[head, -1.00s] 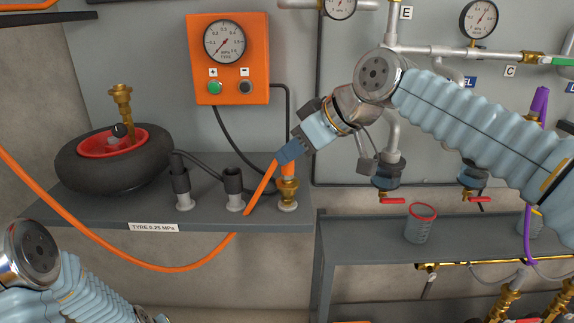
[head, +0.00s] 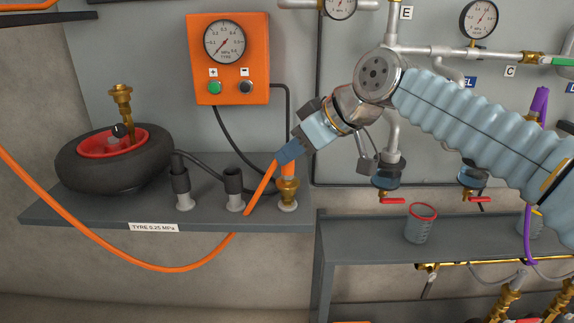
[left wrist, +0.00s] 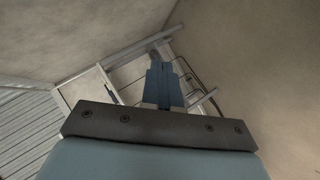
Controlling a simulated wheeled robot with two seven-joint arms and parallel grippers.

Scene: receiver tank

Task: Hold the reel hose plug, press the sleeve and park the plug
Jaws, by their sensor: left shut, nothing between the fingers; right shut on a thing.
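My right gripper (head: 287,155) is shut above the right end of the left shelf, on the upper part of the orange reel hose plug (head: 288,168). The orange hose (head: 160,267) hangs in a loop from the left and rises past the shelf edge to the fingers. Directly below the plug is a brass fitting (head: 288,190) on a pale base. The fingers hide the plug's upper part, and I cannot tell whether plug and fitting are locked together. My left gripper (left wrist: 163,85) shows only in the left wrist view, shut and empty.
The shelf (head: 90,208) holds a tyre (head: 115,160) and two black-topped connectors (head: 234,182). An orange gauge box (head: 230,60) hangs above. Pipes and gauges cover the right wall.

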